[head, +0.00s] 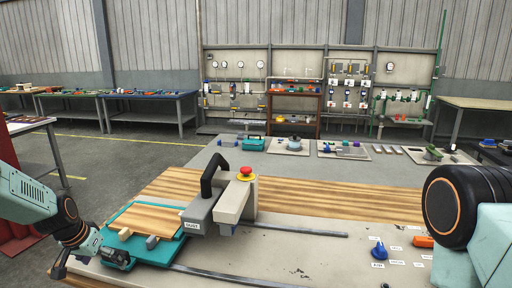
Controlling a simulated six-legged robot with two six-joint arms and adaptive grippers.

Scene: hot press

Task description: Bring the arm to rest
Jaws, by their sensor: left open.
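My left gripper (90,262) is at the lower left, pointing down beside the left edge of a teal plate (166,251). Its dark fingers are spread apart and nothing shows between them. The hot press (229,202) stands on the bench to its right, with a black handle (211,172) and a red button (246,171) on a yellow ring. A wooden board (148,219) lies on the teal plate left of the press. Part of my right arm shows large at the right edge, but its gripper is out of the picture.
A blue knob (379,250) and an orange part (423,241) sit on the bench (310,256) at right, among small labels. A metal rail (300,229) runs right of the press. Parts trays stand farther back. The bench front middle is mostly clear.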

